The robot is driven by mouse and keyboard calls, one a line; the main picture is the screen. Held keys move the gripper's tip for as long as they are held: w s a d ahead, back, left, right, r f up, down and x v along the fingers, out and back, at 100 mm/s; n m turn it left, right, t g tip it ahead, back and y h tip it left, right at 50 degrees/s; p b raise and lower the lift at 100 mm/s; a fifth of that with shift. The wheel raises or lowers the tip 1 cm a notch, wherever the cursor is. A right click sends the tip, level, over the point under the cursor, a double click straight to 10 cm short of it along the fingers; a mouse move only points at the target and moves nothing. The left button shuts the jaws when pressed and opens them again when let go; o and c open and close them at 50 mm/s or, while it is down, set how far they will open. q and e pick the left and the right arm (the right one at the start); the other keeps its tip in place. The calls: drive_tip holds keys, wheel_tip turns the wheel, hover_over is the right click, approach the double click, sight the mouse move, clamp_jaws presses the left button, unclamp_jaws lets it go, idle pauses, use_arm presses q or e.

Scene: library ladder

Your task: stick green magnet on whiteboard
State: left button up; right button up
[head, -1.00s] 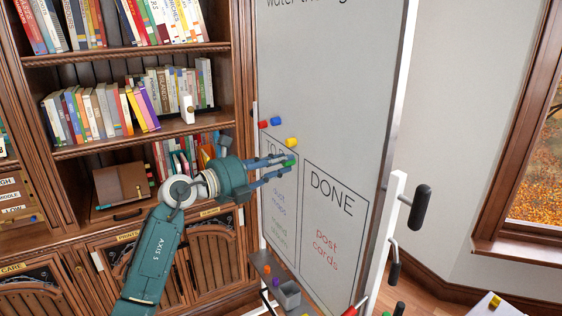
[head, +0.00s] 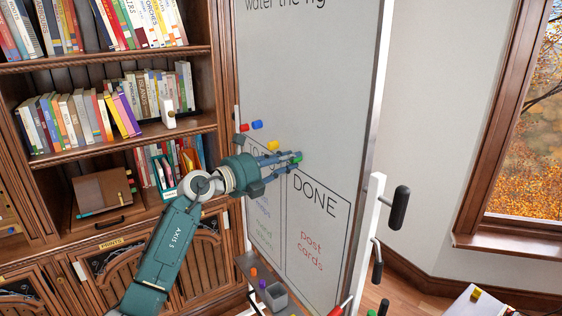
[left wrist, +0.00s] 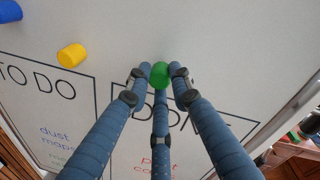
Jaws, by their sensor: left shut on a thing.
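The green magnet (head: 297,160) is held between the fingertips of my left gripper (head: 292,158), close to the whiteboard (head: 310,85). In the left wrist view the green magnet (left wrist: 159,74) sits between the blue fingers, above the top line of the DONE box. I cannot tell whether it touches the board. A yellow magnet (head: 273,145) is on the board left of it, above the TO DO box. A blue magnet (head: 257,125) and a red magnet (head: 244,128) are further left. My right gripper is not in view.
The board's ledge (head: 247,268) holds small coloured pieces and a grey box (head: 273,296). A bookshelf (head: 108,142) stands on the left. A white frame with black handles (head: 399,208) stands right of the board. The upper board is mostly clear.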

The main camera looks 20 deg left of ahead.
use_arm(q)
drive_tip(key=shift+w+d+r, duration=0.1)
drive_tip(key=shift+w+d, duration=0.05)
drive_tip(key=shift+d, duration=0.05)
idle(0.6)
drive_tip(key=shift+w+d, duration=0.1)
drive_tip(key=shift+w, duration=0.05)
idle(0.5)
drive_tip(key=o, duration=1)
